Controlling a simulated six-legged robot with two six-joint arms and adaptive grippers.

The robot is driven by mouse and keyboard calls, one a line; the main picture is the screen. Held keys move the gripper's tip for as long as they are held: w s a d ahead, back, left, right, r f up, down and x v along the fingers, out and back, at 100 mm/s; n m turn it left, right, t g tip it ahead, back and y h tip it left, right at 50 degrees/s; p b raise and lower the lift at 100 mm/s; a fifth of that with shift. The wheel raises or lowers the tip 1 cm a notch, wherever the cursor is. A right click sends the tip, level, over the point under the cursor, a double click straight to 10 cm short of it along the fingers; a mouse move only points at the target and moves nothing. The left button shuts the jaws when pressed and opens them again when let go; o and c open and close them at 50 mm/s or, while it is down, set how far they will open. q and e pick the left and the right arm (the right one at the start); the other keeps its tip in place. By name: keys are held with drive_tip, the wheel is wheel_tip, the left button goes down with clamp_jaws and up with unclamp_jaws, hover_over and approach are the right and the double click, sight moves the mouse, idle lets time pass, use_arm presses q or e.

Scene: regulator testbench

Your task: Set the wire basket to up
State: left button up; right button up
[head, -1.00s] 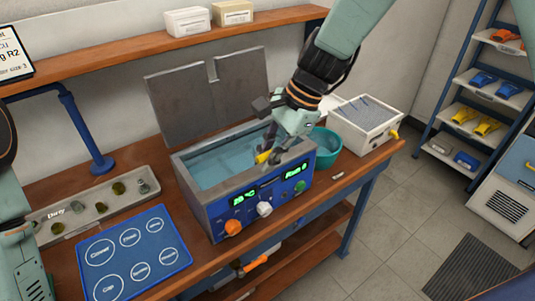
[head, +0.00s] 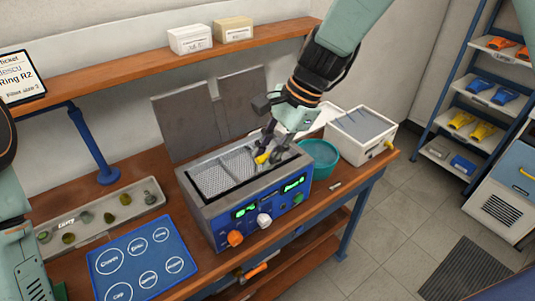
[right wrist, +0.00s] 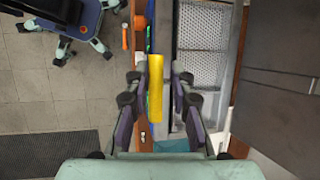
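The wire basket (head: 212,181) sits high in the blue and grey bath (head: 222,209), its mesh near the rim. It also shows in the right wrist view (right wrist: 200,70). A yellow handle (head: 262,158) stands at the basket's right end. My right gripper (right wrist: 160,72) is around this handle, which also shows in the right wrist view (right wrist: 155,90). Its fingers stand apart, with a gap visible on the handle's right side; contact on the left is unclear. In the head view, only part of my left arm shows at the left edge; its fingers are not seen.
A teal bowl (head: 318,160) and a white box (head: 360,138) stand right of the bath. Grey lid panels (head: 185,122) stand behind it. A tray of several small parts (head: 98,220) and a blue mat (head: 140,262) lie left. A shelf (head: 130,68) runs above.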

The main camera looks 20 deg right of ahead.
drive_tip(key=shift+o, duration=1.4)
drive_tip(key=shift+s+d+f, duration=0.1)
drive_tip(key=shift+s, duration=0.05)
drive_tip(key=shift+f, duration=0.1)
drive_tip(key=shift+w, duration=0.2)
drive_tip(key=v, duration=1.2)
